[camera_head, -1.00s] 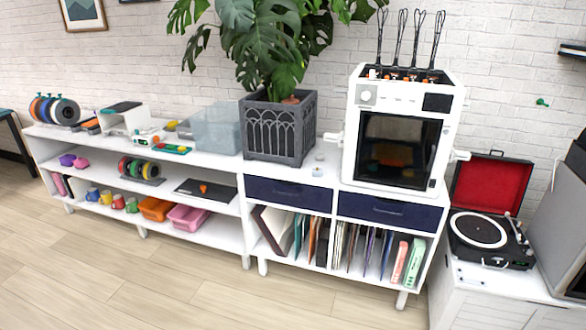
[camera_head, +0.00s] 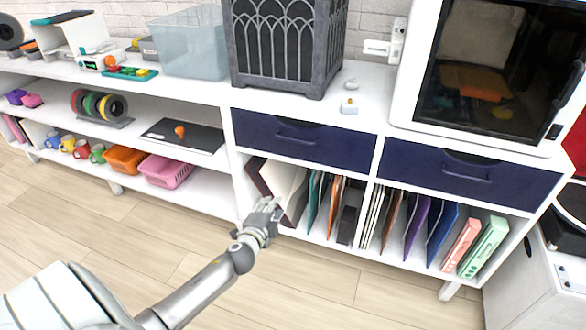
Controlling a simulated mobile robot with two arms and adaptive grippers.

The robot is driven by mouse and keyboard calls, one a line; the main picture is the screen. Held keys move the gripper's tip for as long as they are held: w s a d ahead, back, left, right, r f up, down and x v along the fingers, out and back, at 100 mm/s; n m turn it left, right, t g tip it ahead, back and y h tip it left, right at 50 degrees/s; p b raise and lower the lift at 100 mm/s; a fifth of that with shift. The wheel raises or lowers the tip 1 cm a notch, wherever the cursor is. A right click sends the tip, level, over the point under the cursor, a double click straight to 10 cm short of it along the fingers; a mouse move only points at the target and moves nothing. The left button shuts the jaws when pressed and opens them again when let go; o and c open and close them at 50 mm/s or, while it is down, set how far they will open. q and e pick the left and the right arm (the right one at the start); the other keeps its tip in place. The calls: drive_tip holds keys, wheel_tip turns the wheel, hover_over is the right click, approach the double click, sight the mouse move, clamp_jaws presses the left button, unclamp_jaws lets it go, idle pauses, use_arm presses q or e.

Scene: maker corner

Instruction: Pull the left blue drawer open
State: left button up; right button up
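The left blue drawer (camera_head: 300,142) is a dark navy front with a thin handle (camera_head: 296,140), set under the white cabinet top. It looks shut, flush with the cabinet. My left gripper (camera_head: 266,207) is grey and reaches up from the lower left. It appears below the drawer, in front of the folder compartment, apart from the handle. Its fingers point up toward the drawer; their gap is too small to judge. My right gripper is not in view.
The right blue drawer (camera_head: 464,178) looks shut. Folders and books (camera_head: 430,230) fill the compartments below. A pink basket (camera_head: 166,172) sits on the lower left shelf. The floor in front is clear.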

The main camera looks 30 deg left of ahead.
use_arm(q)
wheel_tip(320, 180, up, 3)
drive_tip(key=w+m+t+b, duration=0.1)
drive_tip(key=w+t+b, duration=0.1)
drive_tip(key=m+t+b, duration=0.3)
drive_tip(key=b, duration=0.1)
approach(292, 144)
drive_tip(key=s+d+r, duration=0.3)
drive_tip(key=s, duration=0.1)
drive_tip(key=shift+r+b+x, duration=0.15)
drive_tip(key=shift+b+x, duration=0.1)
drive_tip(key=shift+x, duration=2.35)
drive_tip(key=shift+r+b+x, duration=0.1)
drive_tip(key=shift+b+x, duration=0.15)
drive_tip(key=shift+x, duration=2.35)
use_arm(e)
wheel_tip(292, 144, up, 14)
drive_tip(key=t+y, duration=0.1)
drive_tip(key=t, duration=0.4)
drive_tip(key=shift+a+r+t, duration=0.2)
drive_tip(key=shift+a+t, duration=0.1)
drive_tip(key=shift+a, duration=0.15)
use_arm(q)
drive_tip(key=shift+s+a, duration=0.1)
drive_tip(key=shift+s, duration=0.05)
clamp_jaws()
